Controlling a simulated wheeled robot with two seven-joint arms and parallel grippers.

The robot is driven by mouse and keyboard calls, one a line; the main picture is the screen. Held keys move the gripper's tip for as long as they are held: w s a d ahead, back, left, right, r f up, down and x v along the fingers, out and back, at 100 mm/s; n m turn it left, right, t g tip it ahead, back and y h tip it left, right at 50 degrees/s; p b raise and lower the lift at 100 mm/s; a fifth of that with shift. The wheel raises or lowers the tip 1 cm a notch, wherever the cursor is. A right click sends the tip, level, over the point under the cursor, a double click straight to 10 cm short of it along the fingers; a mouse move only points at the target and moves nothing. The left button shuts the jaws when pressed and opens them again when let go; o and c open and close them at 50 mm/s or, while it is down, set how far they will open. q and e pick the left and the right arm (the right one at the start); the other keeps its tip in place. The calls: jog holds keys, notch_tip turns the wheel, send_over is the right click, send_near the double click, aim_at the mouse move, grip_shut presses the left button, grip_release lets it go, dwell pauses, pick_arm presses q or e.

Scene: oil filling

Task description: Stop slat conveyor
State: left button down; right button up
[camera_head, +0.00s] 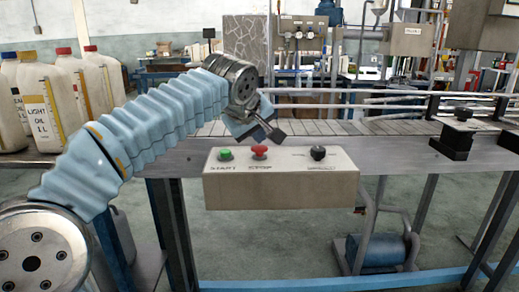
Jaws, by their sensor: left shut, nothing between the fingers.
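A beige control box (285,190) is fixed at the front edge of the slat conveyor (380,152). On its top are a green START button (225,154), a red STOP button (259,151) and a black knob (318,153). My left arm comes in from the left, and its gripper (275,135) is shut and empty. In the picture it is just above and slightly right of the red button. A small gap shows between the fingertips and the button. My right gripper is not in view.
Several white oil jugs (38,105) with yellow labels and red or yellow caps stand at the left. Metal guide rails (370,99) run along the conveyor. A black block (456,140) sits at the conveyor's front edge on the right. A blue motor (377,249) is below.

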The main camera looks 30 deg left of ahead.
aim_at(258, 148)
pick_arm(q)
jog(key=shift+f+b, duration=0.45)
jog(key=shift+f, duration=0.1)
dwell(0.7)
jog(key=shift+r, duration=0.1)
jog(key=shift+r+p, duration=0.85)
notch_tip(258, 148, up, 3)
jog(key=p, duration=0.2)
jog(key=shift+r+p, duration=0.1)
jog(key=shift+p, duration=0.3)
jog(key=shift+r, duration=0.9)
